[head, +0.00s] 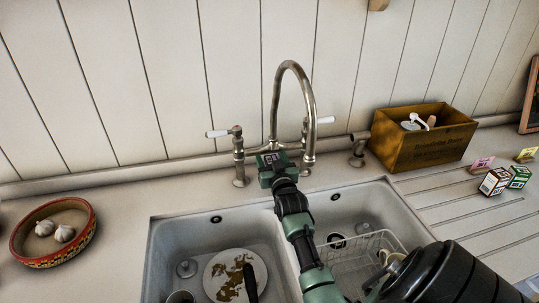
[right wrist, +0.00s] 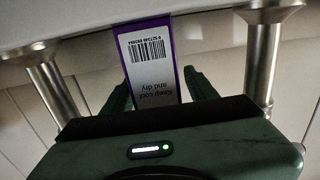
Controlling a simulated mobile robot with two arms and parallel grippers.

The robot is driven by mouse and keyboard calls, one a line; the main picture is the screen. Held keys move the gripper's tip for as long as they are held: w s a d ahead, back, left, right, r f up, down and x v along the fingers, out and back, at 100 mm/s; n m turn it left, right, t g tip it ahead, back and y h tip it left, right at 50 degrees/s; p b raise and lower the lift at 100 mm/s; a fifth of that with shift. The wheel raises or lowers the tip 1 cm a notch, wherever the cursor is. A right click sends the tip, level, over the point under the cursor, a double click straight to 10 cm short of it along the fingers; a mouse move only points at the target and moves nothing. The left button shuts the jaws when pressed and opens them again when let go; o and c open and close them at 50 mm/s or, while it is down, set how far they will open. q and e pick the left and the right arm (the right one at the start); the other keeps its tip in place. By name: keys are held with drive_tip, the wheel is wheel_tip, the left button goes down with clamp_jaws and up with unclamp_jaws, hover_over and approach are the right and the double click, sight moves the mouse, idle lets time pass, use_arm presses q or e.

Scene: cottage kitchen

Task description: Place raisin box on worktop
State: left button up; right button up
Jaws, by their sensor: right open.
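In the right wrist view a small purple-edged box (right wrist: 149,58) shows a white label with a barcode and upside-down text, "Keep cool and dry". Its product name is not visible, so I cannot confirm it is the raisin box. My right gripper (right wrist: 155,86) is open, its green fingers on either side of the box, with a gap visible at the right finger. The box meets the pale worktop at the picture's top. In the head view my right gripper (head: 273,163) is at the tap's base, and I cannot make out the box there. My left gripper is not in view.
The bridge tap (head: 309,120) stands close around my right gripper. Below is a double sink (head: 165,240) with a dirty plate (head: 222,277) and wire rack (head: 358,262). A garlic bowl (head: 30,257) is left; a wooden crate (head: 425,150) and small boxes (head: 494,182) are right.

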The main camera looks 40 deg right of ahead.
drive_tip(key=p+v, duration=0.5)
drive_tip(key=v, duration=0.5)
drive_tip(key=shift+s+r, duration=0.1)
drive_tip(key=shift+r, duration=0.1)
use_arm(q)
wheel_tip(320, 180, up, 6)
use_arm(e)
drive_tip(key=shift+o, duration=0.4)
drive_tip(key=shift+s+a+f+p, duration=0.1)
drive_tip(key=shift+s+a+p, duration=0.25)
drive_tip(key=shift+s, duration=0.15)
drive_tip(key=f+b, duration=0.1)
drive_tip(key=b, duration=0.2)
drive_tip(key=shift+w+f+n+y, duration=0.3)
drive_tip(key=shift+w+f+y, duration=0.1)
drive_tip(key=shift+d+b, duration=0.35)
drive_tip(key=shift+b, duration=0.35)
drive_tip(key=shift+d+r+h, duration=0.15)
drive_tip(key=shift+r+h, duration=0.05)
drive_tip(key=shift+h, duration=0.2)
drive_tip(key=x, duration=0.2)
drive_tip(key=b+x, duration=0.1)
drive_tip(key=x, duration=0.5)
drive_tip(key=shift+a+f+b, duration=0.2)
drive_tip(key=shift+f+b, duration=0.1)
drive_tip(key=shift+b, duration=0.1)
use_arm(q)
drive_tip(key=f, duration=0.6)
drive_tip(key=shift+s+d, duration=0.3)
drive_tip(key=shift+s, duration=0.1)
